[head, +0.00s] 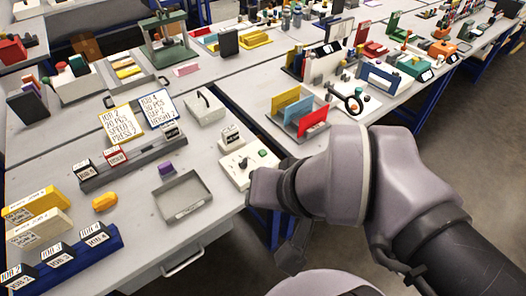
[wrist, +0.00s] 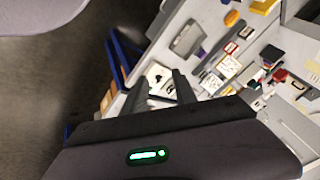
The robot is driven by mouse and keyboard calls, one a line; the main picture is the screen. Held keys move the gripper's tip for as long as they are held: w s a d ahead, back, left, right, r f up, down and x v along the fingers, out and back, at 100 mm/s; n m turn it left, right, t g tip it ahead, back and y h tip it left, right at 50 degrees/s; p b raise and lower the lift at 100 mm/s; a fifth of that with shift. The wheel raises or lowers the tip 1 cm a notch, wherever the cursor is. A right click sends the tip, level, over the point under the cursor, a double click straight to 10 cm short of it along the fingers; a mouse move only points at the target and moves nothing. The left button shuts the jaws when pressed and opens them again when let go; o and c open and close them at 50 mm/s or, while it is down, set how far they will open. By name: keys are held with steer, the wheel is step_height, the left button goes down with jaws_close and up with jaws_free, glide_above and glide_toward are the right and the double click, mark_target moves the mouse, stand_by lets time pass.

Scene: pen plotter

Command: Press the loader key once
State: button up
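A white control box (head: 248,166) with a dark knob and a green button (head: 263,153) sits at the table's right front edge in the head view. I cannot read which control is the loader key. My arm covers the box's lower right side. In the wrist view the white box (wrist: 158,76) shows beyond my gripper (wrist: 160,79), between its two dark fingers. The fingers are apart with nothing held between them. The gripper appears apart from the box, though the exact distance is unclear.
A small labelled block (head: 231,137) stands just behind the control box. A grey tray (head: 184,197) lies to its left, with a purple piece (head: 166,168) nearby. A second table with a red, yellow and blue file rack (head: 312,124) stands to the right, across a gap.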

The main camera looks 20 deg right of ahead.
jaws_close()
stand_by(1.5)
